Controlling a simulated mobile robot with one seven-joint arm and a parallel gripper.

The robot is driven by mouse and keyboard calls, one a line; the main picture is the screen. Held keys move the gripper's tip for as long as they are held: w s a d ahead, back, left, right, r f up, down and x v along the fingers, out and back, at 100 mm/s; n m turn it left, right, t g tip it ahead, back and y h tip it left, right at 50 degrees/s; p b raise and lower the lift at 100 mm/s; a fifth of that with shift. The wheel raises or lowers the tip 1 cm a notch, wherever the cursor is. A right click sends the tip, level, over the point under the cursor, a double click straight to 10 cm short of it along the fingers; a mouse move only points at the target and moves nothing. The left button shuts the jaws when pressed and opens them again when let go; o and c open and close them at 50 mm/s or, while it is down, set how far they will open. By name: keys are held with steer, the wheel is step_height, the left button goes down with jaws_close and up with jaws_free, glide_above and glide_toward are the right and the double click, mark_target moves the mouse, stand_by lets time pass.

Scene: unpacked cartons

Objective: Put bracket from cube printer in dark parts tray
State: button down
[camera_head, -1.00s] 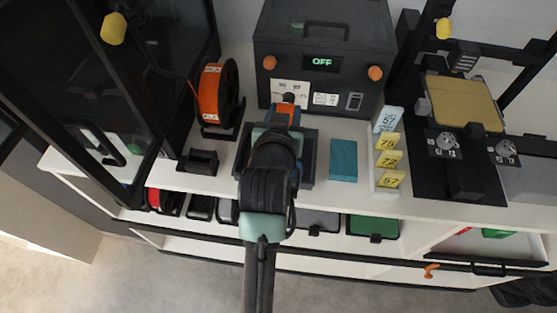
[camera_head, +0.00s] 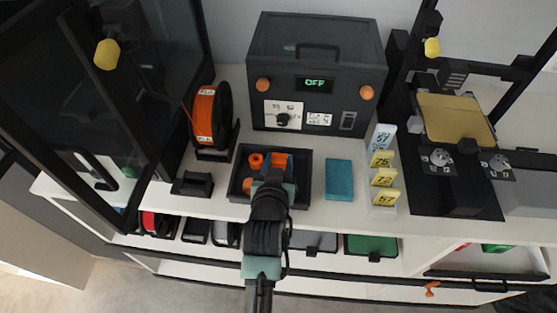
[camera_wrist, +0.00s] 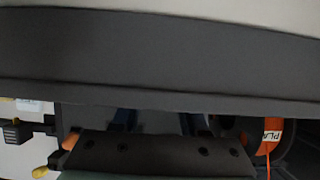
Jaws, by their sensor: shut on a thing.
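The dark parts tray (camera_head: 307,178) sits on the white bench in the head view. Loose orange pieces (camera_head: 256,160) lie in its left part. My gripper (camera_head: 275,162) is over the tray's back middle, with blue and orange showing at its end. It is shut on the bracket, which my wrist and fingers mostly hide; its shape and its height above the tray floor cannot be told. In the wrist view the gripper (camera_wrist: 158,122) is dark and partly covered. A black-framed enclosure with glass panels (camera_head: 100,125), possibly the cube printer, stands at the left.
A dark box reading OFF (camera_head: 315,75) stands behind the tray. An orange spool (camera_head: 208,115) and small black holder (camera_head: 193,184) are at left. A teal block (camera_head: 339,180) and yellow number tags (camera_head: 384,177) are at right, beside a gold-bed printer (camera_head: 455,118).

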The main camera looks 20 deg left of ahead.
steer(key=c, duration=0.7)
jaws_free()
steer(key=shift+f, duration=0.1)
steer(key=shift+r, duration=0.2)
steer(key=v, duration=1.2)
